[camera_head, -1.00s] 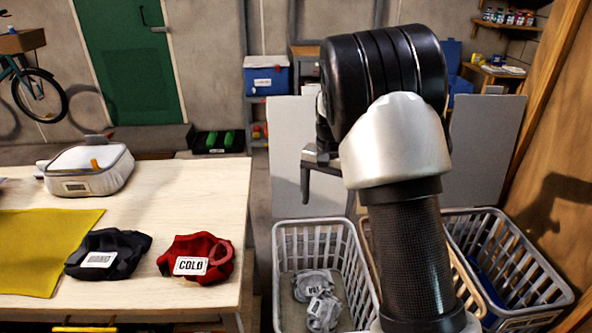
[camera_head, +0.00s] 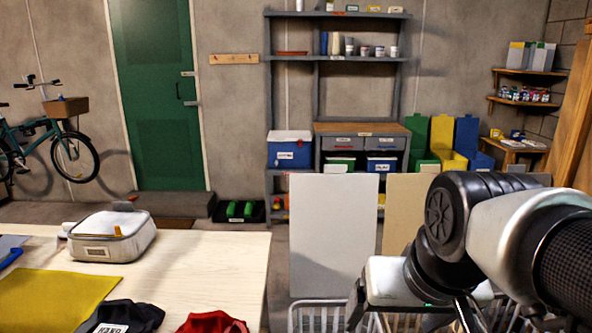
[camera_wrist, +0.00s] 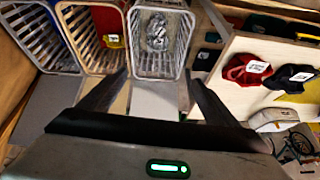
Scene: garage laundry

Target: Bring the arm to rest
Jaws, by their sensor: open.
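My gripper (camera_head: 412,315) is low at the right of the head view, beside the table, with part of it cut off by the bottom edge. In the wrist view, my gripper (camera_wrist: 155,95) shows two dark fingers spread apart with nothing between them. Beyond the fingers are the laundry baskets. My arm is folded at the right of the head view, in front of the standing boards, and hides part of the baskets.
A pale wooden table (camera_head: 215,270) at left holds a lunch bag (camera_head: 112,238), yellow cloth (camera_head: 50,296), black garment (camera_head: 122,317) and red garment (camera_head: 212,323). A grey basket (camera_wrist: 182,50) holds grey clothes. A white board (camera_head: 333,235) stands behind the baskets.

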